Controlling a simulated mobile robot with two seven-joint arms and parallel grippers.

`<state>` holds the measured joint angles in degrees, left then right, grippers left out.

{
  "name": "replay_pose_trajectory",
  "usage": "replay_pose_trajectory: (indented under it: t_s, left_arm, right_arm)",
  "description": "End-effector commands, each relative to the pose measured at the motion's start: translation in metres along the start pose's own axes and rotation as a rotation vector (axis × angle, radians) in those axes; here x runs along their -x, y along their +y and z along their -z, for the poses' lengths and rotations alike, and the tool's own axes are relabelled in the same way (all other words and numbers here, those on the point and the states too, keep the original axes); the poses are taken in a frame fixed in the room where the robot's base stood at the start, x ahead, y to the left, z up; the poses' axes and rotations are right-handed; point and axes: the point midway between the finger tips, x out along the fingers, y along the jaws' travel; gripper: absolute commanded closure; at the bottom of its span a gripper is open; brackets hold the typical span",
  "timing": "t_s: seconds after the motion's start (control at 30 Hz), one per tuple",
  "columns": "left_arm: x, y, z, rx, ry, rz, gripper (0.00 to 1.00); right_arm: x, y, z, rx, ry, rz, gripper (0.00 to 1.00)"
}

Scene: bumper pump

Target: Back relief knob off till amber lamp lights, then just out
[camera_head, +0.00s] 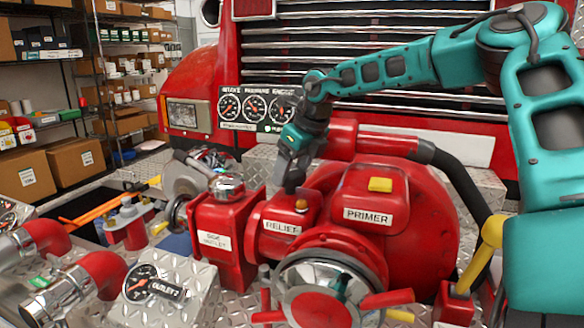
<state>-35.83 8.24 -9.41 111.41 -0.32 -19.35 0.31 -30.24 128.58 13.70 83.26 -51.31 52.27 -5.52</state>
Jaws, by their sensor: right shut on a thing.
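The red relief block (277,240) carries a white RELIEF label (282,227) and stands on the pump at the middle. A small amber lamp (301,205) sits on its top; I cannot tell for sure whether it is lit. My right gripper (291,186) comes down from above, with its fingertips at the top of the block, just behind and left of the lamp. It is shut on the relief knob, which its dark fingers hide almost wholly. My left gripper is not in view.
The red pump housing with a PRIMER label (368,217) and yellow button (380,185) is right of the block. A side outlet box (222,225) is close on the left. A chrome wheel with red handles (325,290) is in front. Gauges (256,107) stand behind.

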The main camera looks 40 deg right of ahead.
Motion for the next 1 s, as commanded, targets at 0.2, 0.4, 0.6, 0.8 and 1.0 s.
replay_pose_trajectory:
  t_s: [0.2, 0.4, 0.6, 0.8, 1.0]
  left_arm:
    - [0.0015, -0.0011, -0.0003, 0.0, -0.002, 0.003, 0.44]
    - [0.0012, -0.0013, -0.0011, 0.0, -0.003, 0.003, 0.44]
    - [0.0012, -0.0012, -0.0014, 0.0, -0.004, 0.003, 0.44]
    - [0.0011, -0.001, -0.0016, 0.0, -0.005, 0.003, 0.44]
    - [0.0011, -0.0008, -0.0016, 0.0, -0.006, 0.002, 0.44]
  right_arm:
    - [-0.0003, -0.0004, 0.0005, 0.066, 0.002, -0.028, 0.59]
    - [-0.0005, -0.0003, 0.0005, 0.068, 0.001, -0.028, 0.59]
    - [-0.0005, -0.0003, 0.0005, 0.067, 0.001, -0.027, 0.17]
    - [-0.0002, -0.0009, 0.0001, 0.066, 0.0, -0.026, 0.04]
    - [0.0004, -0.0018, -0.0004, 0.065, -0.002, -0.024, 0.04]
